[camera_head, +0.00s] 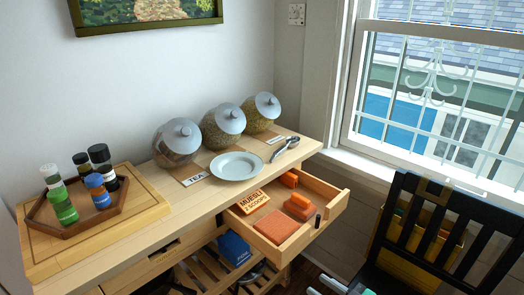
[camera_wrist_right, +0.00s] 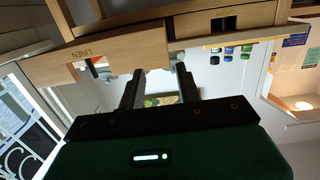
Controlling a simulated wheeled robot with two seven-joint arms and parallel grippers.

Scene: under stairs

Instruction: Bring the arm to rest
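My right gripper (camera_head: 335,286) shows only in part at the bottom edge of the head view, right of the open drawer (camera_head: 262,243). In the right wrist view, its two dark fingers (camera_wrist_right: 159,82) stand apart with nothing between them. They point towards a wooden drawer front labelled LINEN (camera_wrist_right: 105,60); I cannot tell the exact distance. The rest of the right arm is outside the head view. My left gripper is not in view.
The wooden counter (camera_head: 150,232) bears jars, a plate (camera_head: 237,166) and a tray of bottles. A black chair (camera_head: 440,235) stands at the right, close to my right gripper.

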